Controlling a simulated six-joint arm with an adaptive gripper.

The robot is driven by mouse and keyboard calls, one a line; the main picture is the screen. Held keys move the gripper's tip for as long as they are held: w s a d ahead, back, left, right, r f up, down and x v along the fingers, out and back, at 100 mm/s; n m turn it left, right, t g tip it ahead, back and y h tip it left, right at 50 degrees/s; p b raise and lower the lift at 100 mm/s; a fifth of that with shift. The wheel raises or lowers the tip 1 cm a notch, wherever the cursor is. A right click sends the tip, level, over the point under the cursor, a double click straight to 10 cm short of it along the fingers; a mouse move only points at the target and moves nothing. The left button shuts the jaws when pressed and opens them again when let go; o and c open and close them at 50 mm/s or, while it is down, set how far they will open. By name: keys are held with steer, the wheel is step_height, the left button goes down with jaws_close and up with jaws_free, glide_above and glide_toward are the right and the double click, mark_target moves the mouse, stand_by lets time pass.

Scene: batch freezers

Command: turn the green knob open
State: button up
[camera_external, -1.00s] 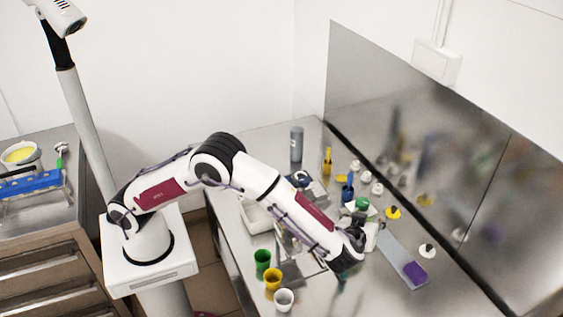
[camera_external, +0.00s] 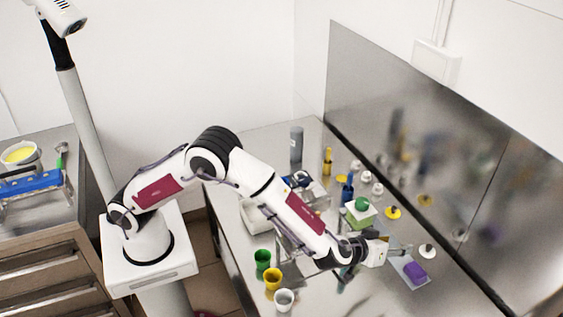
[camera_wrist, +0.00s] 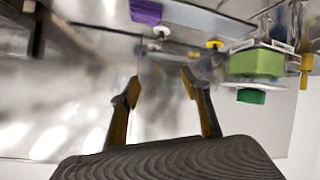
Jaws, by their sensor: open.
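The green knob (camera_external: 361,203) is a small round cap on top of a white and green block (camera_external: 358,220) on the steel bench. In the wrist view, which looks upside down, the green knob (camera_wrist: 251,96) shows at the right, beneath the green block (camera_wrist: 257,62). My gripper (camera_external: 402,249) is to the right of and nearer than the knob, pointing sideways to the right. Its two fingers are apart, with nothing between them in the wrist view (camera_wrist: 160,84), and it is clear of the knob.
A purple block (camera_external: 415,272) on a flat plate lies just beyond my gripper. Yellow (camera_external: 393,212) and white (camera_external: 427,250) knobs stand along the metal back panel (camera_external: 400,130). Green (camera_external: 263,260), yellow (camera_external: 273,279) and white (camera_external: 284,300) cups stand at the front edge.

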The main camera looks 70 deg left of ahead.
steer(key=shift+s+d+r+m+g+h, duration=1.6)
steer(key=shift+s+d+r+m+h, duration=0.65)
steer(key=shift+s+h, duration=1.25)
steer(key=s+a+r+m+g+y, duration=0.1)
steer(key=s+a+r+m+g, duration=0.1)
steer(key=s+a, duration=0.9)
steer(key=s+a+r+m+g+y, duration=0.1)
steer(key=s+a+g, duration=0.2)
steer(key=s+a, duration=0.8)
steer(key=shift+s+a+r+m+g, duration=0.3)
steer(key=shift+s+r+m+g, duration=0.05)
steer(key=shift+r+g, duration=0.05)
